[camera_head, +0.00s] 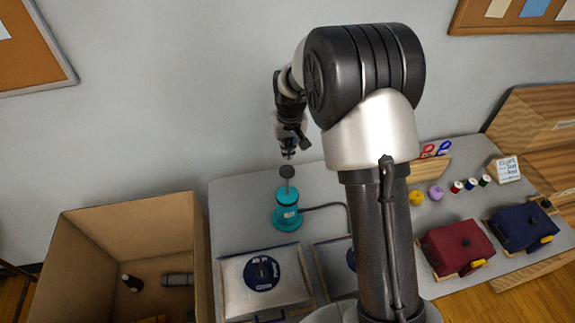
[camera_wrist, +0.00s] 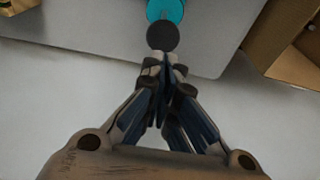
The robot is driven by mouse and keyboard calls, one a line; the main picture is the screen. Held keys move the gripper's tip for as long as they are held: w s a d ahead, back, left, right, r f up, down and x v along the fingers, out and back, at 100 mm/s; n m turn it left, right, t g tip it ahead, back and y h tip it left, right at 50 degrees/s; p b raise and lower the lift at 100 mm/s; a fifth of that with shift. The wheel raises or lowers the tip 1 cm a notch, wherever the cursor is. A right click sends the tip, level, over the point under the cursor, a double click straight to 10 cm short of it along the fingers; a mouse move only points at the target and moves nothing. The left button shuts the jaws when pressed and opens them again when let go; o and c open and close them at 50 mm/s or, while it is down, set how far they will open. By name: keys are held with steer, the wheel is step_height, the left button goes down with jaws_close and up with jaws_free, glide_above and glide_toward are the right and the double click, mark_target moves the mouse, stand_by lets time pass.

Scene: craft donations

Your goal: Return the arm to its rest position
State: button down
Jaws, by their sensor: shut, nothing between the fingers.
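My gripper (camera_head: 288,155) is at the end of my raised arm, shut and empty, with its fingertips pointing down just above a teal device (camera_head: 286,216). The device stands upright on the grey table, with a thin rod and a dark round knob (camera_head: 287,171) on top. In the wrist view my closed fingertips (camera_wrist: 165,62) meet just beside the dark knob (camera_wrist: 162,37), with the teal body (camera_wrist: 166,10) beyond it. I cannot tell whether the fingers touch the knob.
An open cardboard box (camera_head: 75,240) with a few items stands at the left. A framed panel with a blue disc (camera_head: 262,273) lies at the table front. Red (camera_head: 458,249) and navy (camera_head: 522,228) bundles, spools and yarn are at the right. The wall is close behind.

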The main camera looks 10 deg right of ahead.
steer(key=shift+r, duration=0.65)
steer(key=s+r+t+b, duration=0.1)
steer(key=s+r+b, duration=0.2)
steer(key=s+r, duration=0.35)
steer(key=s+r+b, duration=0.3)
steer(key=s+r, duration=0.1)
steer(key=s, duration=0.5)
steer(key=s+f+b, duration=0.2)
steer(key=s, duration=0.8)
steer(key=s+f+t+b, duration=0.1)
steer(key=s+b, duration=0.2)
steer(key=s, duration=0.7)
steer(key=shift+s+f, duration=0.3)
steer(key=shift+f, duration=0.05)
steer(key=shift+d, duration=0.1)
